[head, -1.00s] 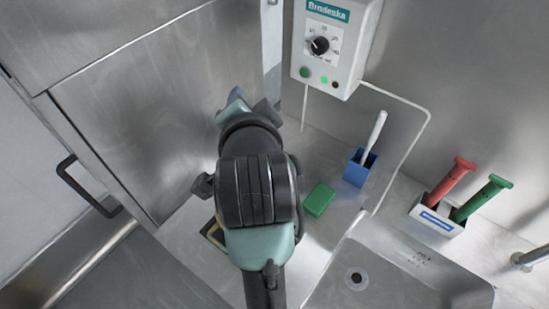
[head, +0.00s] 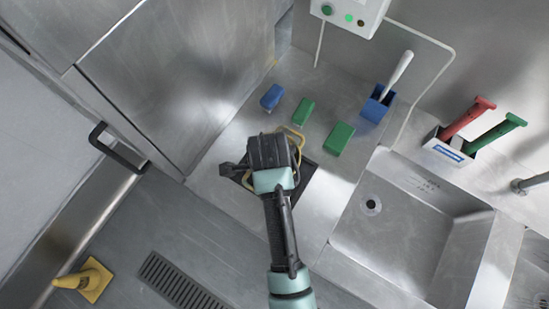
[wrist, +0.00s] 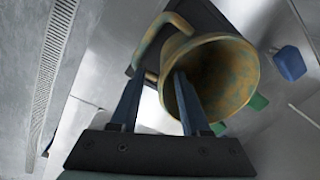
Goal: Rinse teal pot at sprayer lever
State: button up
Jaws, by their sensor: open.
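A pot (wrist: 235,65) with a mottled ochre-yellow and teal-grey surface lies mouth towards the camera in the wrist view. Its loop handle (wrist: 150,38) is at its upper left. In the head view only a yellow edge of it (head: 298,136) shows beyond my gripper. My gripper (wrist: 156,80) is open. Its right finger overlaps the pot's mouth and its left finger is outside, beside the handle; contact is unclear. In the head view my gripper (head: 272,150) hides most of the pot above a dark square mat (head: 306,172). I cannot make out a sprayer lever.
Green blocks (head: 339,139) and a blue block (head: 271,97) lie on the steel counter. A blue holder (head: 375,106), a white caddy (head: 447,146) with red and green handles and a sink (head: 400,235) are to the right.

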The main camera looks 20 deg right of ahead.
jog(key=f, duration=0.2)
jog(key=d+f+p, duration=0.1)
jog(key=f, duration=0.1)
jog(key=shift+f, duration=0.2)
jog(key=shift+w+f, duration=0.1)
jog(key=shift+f, duration=0.35)
grip_shut()
dwell(1.0)
